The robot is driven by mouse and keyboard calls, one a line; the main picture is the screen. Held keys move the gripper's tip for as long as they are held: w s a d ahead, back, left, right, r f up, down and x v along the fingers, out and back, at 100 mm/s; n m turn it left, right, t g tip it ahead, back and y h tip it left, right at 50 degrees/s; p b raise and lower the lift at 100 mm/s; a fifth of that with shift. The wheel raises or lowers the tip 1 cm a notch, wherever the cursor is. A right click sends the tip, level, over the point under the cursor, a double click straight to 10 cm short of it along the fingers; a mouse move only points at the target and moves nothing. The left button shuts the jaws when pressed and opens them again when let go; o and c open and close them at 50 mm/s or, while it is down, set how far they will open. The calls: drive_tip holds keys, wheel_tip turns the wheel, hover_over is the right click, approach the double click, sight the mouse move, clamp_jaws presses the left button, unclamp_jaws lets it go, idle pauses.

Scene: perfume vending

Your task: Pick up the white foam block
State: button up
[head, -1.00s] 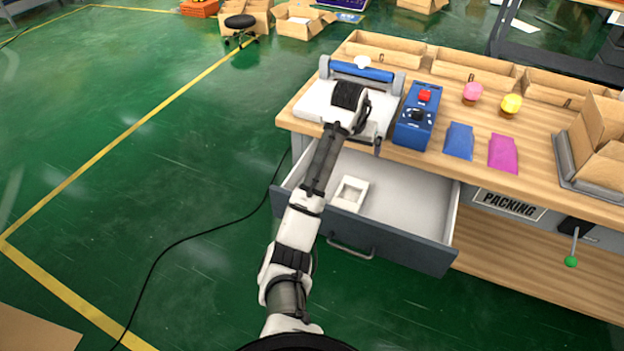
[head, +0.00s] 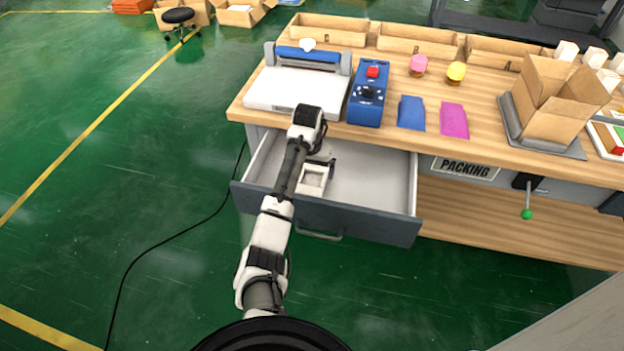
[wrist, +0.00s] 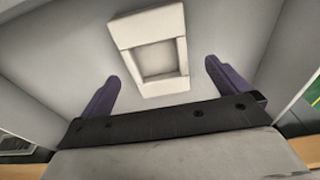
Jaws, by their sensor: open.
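The white foam block (head: 312,181) lies in the open drawer (head: 372,180), towards its left part. It is a rectangular piece with a square hollow in its middle. In the wrist view the block (wrist: 125,32) lies ahead of the fingertips, near the top edge of the picture. My gripper (wrist: 165,80) is open, with its two dark purple fingers apart and nothing between them. In the head view my gripper (head: 320,160) is over the drawer at the block's far side, partly hiding it. I cannot tell the height between them.
The drawer's front panel (head: 330,217) and side walls stand around the block. Above is the wooden bench top (head: 455,115) with a white and blue sealing machine (head: 298,88) and a blue control box (head: 368,95). The rest of the drawer floor is clear.

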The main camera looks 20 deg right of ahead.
sight(312, 181)
drive_tip(key=shift+d+f+p, duration=0.2)
drive_tip(key=shift+f+p, duration=0.1)
drive_tip(key=shift+f, duration=1.55)
drive_tip(key=c, duration=1)
drive_tip(key=shift+r, duration=0.15)
